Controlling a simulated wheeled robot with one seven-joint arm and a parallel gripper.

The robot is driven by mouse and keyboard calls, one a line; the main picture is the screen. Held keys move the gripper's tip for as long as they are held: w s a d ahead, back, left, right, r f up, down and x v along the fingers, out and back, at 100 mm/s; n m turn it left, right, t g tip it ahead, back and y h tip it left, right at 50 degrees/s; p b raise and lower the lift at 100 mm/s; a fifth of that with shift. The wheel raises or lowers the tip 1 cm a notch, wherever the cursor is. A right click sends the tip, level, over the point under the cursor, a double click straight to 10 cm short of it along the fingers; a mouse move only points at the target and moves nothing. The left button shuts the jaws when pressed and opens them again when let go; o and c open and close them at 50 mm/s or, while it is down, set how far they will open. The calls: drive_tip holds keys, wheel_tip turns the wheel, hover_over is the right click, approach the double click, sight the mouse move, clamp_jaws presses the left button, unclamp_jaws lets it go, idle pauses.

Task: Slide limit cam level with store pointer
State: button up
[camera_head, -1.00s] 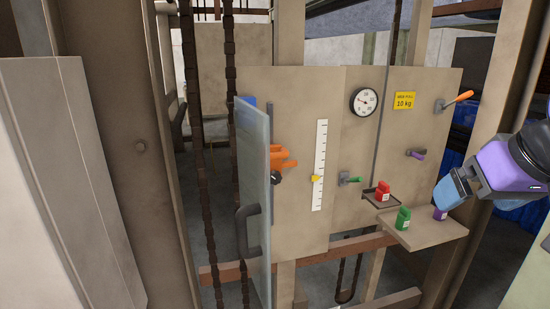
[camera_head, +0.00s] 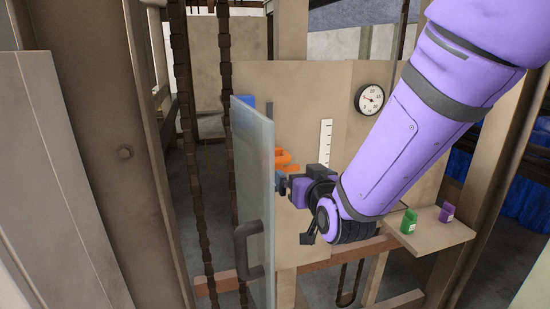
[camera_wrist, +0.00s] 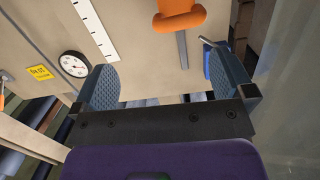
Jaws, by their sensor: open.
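The limit cam appears to be the orange piece (camera_head: 284,158) on the panel, behind the edge of the glass door; in the wrist view it is the orange part (camera_wrist: 178,20) at the top, on a grey rail (camera_wrist: 183,50). The white scale (camera_head: 325,140) stands to its right. The yellow pointer on it is hidden by my arm in the head view and not seen in the wrist view. My gripper (camera_head: 280,180) is beside the orange piece, just below it in the head view. In the wrist view its jaws (camera_wrist: 168,78) are open with nothing between them.
The glass door (camera_head: 252,190) with its dark handle (camera_head: 246,250) stands open close to the left of my gripper. A round dial (camera_head: 370,98) is on the panel. A shelf (camera_head: 430,232) holds a green tag (camera_head: 408,222) and a purple tag (camera_head: 446,212). Dark chains hang at left.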

sight(278, 162)
drive_tip(key=shift+n+t+y, duration=0.4)
drive_tip(key=shift+t, duration=0.3)
drive_tip(key=x, duration=0.4)
drive_tip(key=a+x, duration=0.1)
drive_tip(key=x, duration=0.2)
drive_tip(key=a+x, duration=0.1)
drive_tip(key=x, duration=0.3)
drive_tip(key=shift+a+f, duration=0.2)
drive_tip(key=shift+a, duration=0.15)
